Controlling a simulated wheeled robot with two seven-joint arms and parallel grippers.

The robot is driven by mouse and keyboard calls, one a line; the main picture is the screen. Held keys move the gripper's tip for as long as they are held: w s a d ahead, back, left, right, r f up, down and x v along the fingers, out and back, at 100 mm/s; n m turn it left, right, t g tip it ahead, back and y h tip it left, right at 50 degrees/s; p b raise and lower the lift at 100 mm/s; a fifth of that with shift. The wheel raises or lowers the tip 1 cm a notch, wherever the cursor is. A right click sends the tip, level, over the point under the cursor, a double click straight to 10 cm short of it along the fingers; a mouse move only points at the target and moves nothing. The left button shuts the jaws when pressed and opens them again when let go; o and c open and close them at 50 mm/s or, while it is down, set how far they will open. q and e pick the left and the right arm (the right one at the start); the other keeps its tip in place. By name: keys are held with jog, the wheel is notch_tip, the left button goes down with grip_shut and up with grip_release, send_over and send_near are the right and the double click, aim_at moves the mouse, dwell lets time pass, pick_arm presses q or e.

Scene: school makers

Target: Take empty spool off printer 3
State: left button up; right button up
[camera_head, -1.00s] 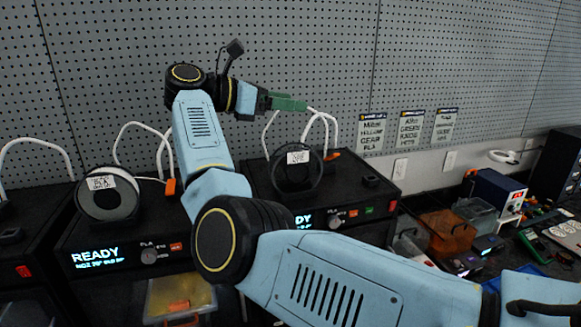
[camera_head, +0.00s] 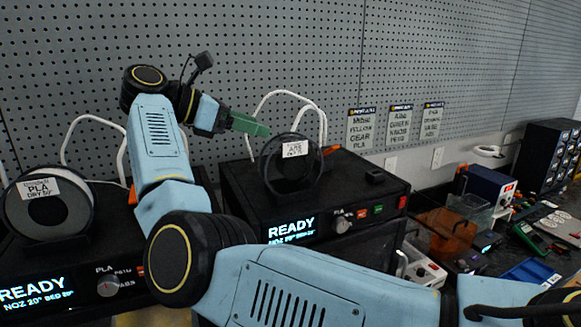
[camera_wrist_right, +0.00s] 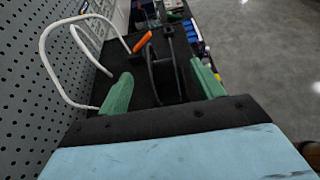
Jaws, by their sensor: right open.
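A dark, thin-rimmed spool (camera_head: 264,172) with a white label stands upright on top of the black printer (camera_head: 236,200) in the middle of the head view. No filament shows on it, and the pegboard shows through. My right gripper (camera_head: 262,128), with green fingers, is just above and left of the spool's top. In the right wrist view the open fingers (camera_wrist_right: 163,87) stand apart, with the dark spool (camera_wrist_right: 152,72) seen edge-on in the gap beyond them. I see no clear contact. My left gripper is not in view.
A second printer (camera_head: 60,262) at the left carries a spool of light filament (camera_head: 75,215). White tubes (camera_head: 322,118) arch up behind the spool. The pegboard wall (camera_head: 300,50) is close behind. Bins and tools crowd the bench at the right.

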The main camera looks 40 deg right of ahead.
aim_at(285, 135)
jog(key=x, duration=0.4)
jog(key=shift+w+d+f, duration=0.1)
jog(key=shift+d+f, duration=0.1)
jog(key=shift+d, duration=0.1)
jog(key=p+x, duration=0.2)
jog(key=x, duration=0.2)
jog(key=shift+s+d+f, duration=0.15)
jog(key=shift+s+d, duration=0.1)
jog(key=shift+d, duration=0.05)
jog(key=shift+s+d+f, duration=0.1)
jog(key=shift+d+f, duration=0.05)
jog(key=shift+d, duration=0.1)
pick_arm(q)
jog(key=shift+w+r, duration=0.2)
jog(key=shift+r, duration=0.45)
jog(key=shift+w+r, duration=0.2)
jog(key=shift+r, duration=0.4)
pick_arm(e)
jog(key=shift+a, duration=0.1)
jog(key=shift+c, duration=0.5)
jog(key=c, duration=1.2)
jog(key=shift+c, duration=0.2)
